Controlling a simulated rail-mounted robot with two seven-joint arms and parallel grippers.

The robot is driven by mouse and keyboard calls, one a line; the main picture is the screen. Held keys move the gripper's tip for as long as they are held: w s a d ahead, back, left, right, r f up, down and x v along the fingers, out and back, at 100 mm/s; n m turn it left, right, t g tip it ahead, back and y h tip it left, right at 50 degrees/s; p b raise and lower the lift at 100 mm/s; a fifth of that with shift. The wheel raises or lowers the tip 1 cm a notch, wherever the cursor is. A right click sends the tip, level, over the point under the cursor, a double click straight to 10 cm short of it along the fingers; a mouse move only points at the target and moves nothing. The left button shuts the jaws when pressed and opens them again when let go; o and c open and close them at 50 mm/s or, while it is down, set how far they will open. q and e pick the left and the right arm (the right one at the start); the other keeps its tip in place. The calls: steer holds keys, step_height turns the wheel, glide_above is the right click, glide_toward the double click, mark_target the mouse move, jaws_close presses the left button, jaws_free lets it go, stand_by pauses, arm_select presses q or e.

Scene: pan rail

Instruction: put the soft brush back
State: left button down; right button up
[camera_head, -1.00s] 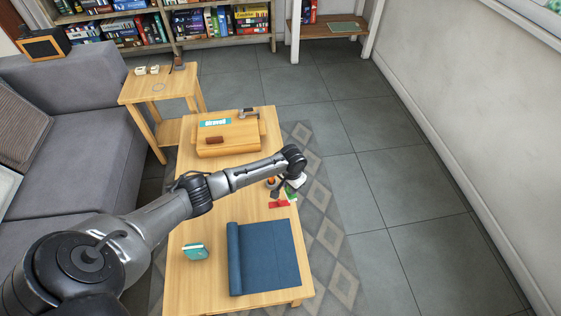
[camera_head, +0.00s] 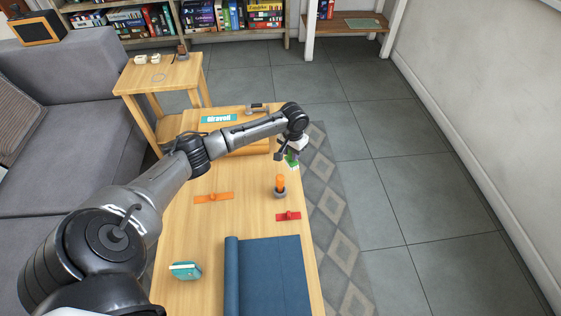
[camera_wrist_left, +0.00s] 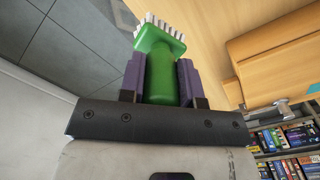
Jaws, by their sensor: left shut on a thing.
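My left gripper (camera_head: 291,153) is shut on a green brush (camera_head: 292,160) with short white bristles. In the left wrist view the brush (camera_wrist_left: 162,70) stands out between the purple finger pads (camera_wrist_left: 160,82), its bristled head beyond the fingertips. In the head view the brush hangs bristles down near the right edge of the wooden table (camera_head: 190,230), apart from the tabletop. My right gripper is not in view.
Below the brush, a grey holder with an orange item (camera_head: 280,185) stands on the table. A red piece (camera_head: 289,216), an orange piece (camera_head: 213,198), a blue mat (camera_head: 270,275) and a teal item (camera_head: 185,270) lie nearby. A wooden box (camera_head: 250,148) is partly behind my arm.

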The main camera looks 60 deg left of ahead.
arm_select(q)
steer(key=a+f+b, duration=0.1)
steer(key=f, duration=0.1)
steer(key=s+a+f+b, duration=0.1)
steer(key=a+f, duration=0.1)
steer(key=f, duration=0.1)
steer(key=a+f+b, duration=0.1)
steer(key=f+b, duration=0.1)
steer(key=shift+s+a+f, duration=0.15)
steer(key=shift+s+a, duration=0.25)
steer(key=c, duration=0.8)
jaws_free()
steer(key=shift+f, duration=0.1)
